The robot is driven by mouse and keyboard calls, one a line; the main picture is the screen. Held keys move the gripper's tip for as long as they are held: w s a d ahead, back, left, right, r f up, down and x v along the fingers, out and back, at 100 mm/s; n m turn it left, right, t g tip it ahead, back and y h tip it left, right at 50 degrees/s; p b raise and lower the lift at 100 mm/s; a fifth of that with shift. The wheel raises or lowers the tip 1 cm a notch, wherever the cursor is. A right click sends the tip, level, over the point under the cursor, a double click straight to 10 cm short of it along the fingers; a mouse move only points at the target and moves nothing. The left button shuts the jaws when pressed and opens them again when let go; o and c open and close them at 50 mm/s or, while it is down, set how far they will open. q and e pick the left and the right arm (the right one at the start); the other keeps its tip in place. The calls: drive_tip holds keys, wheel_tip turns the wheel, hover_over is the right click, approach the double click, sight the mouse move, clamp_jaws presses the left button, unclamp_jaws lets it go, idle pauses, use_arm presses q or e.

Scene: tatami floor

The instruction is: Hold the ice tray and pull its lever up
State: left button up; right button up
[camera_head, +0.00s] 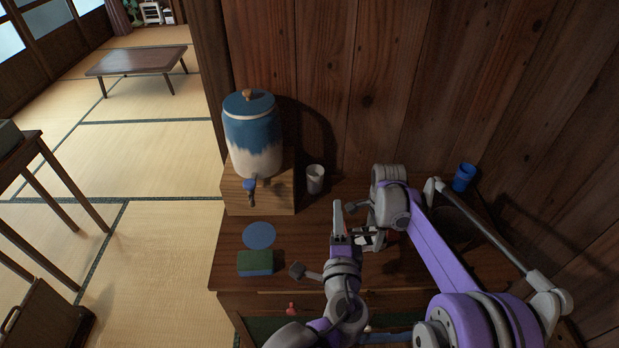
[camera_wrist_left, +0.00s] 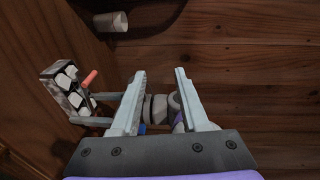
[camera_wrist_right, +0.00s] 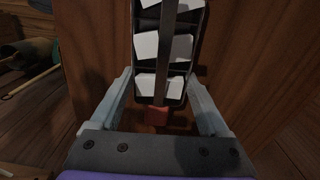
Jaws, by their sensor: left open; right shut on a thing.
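The metal ice tray (camera_wrist_left: 47,76) with white cubes is at the left of the left wrist view. It also fills the top middle of the right wrist view (camera_wrist_right: 140,62). Its grey lever (camera_wrist_right: 173,50) runs along the cubes to a red end (camera_wrist_right: 157,116), also visible in the left wrist view (camera_wrist_left: 90,77). My right gripper (camera_wrist_right: 158,82) is shut on the tray, one finger on each side. My left gripper (camera_wrist_left: 160,74) is open and empty, a little apart from the tray. In the head view my left gripper (camera_head: 342,222) largely hides the tray.
On the wooden cabinet stand a blue-and-white dispenser (camera_head: 253,140) on a wooden stand (camera_head: 238,192), a white cup (camera_head: 315,180) and a blue cup (camera_head: 464,177). A blue coaster (camera_head: 259,235) and green-blue sponge (camera_head: 255,263) lie at the left. A wooden wall (camera_head: 330,80) closes the back.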

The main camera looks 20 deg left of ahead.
use_arm(q)
drive_tip(key=w+a+r+g+y, duration=0.2)
drive_tip(key=w+a+g, duration=0.1)
drive_tip(key=w+a, duration=0.5)
drive_tip(key=shift+a+g, duration=0.4)
drive_tip(key=shift+o, duration=0.2)
